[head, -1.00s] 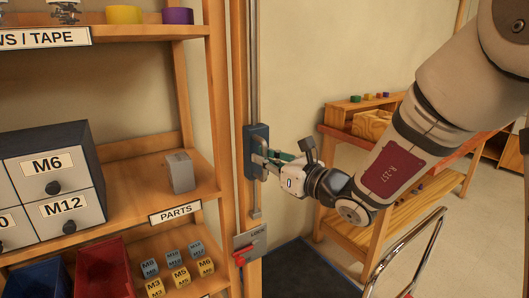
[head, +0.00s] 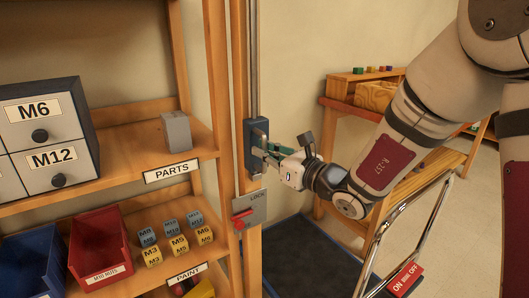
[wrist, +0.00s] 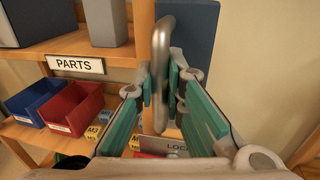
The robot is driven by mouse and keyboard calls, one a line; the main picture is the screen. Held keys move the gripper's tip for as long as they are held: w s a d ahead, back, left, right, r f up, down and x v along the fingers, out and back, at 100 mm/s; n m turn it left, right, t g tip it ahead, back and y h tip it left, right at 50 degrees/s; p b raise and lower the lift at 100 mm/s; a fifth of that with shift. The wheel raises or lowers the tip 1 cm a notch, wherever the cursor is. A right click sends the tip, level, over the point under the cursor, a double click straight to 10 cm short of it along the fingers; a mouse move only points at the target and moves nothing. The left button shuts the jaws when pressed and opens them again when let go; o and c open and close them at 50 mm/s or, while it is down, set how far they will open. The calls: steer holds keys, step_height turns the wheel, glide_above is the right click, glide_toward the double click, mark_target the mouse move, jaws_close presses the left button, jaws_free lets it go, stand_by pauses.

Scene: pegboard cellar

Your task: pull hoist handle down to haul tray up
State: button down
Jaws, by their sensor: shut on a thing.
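The hoist handle is a grey metal loop (wrist: 161,60) on a dark blue block (head: 251,147), which rides on a vertical metal rail (head: 254,60) fixed to a wooden post. My gripper (head: 268,153) is shut on the handle; in the wrist view its teal-lined fingers (wrist: 157,88) stand on both sides of the loop. Just below the block is a grey LOCK plate (head: 252,208) with a red lever. No hoist tray can be made out in these views.
Left of the post, a wooden shelf holds drawers (head: 45,140), a grey block (head: 176,131), a red bin (head: 98,248), a blue bin (head: 30,265) and small labelled blocks (head: 178,245). At right are a wooden bench (head: 345,108) and a chrome frame with a red ON/OFF box (head: 405,280). A dark mat (head: 305,260) lies on the floor.

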steer(key=shift+s+f, duration=0.1)
steer(key=shift+f, duration=0.35)
steer(key=c, duration=1.7)
jaws_free()
steer(key=shift+o, duration=0.2)
steer(key=shift+r, duration=0.15)
steer(key=v, duration=1.2)
steer(key=shift+r, duration=0.1)
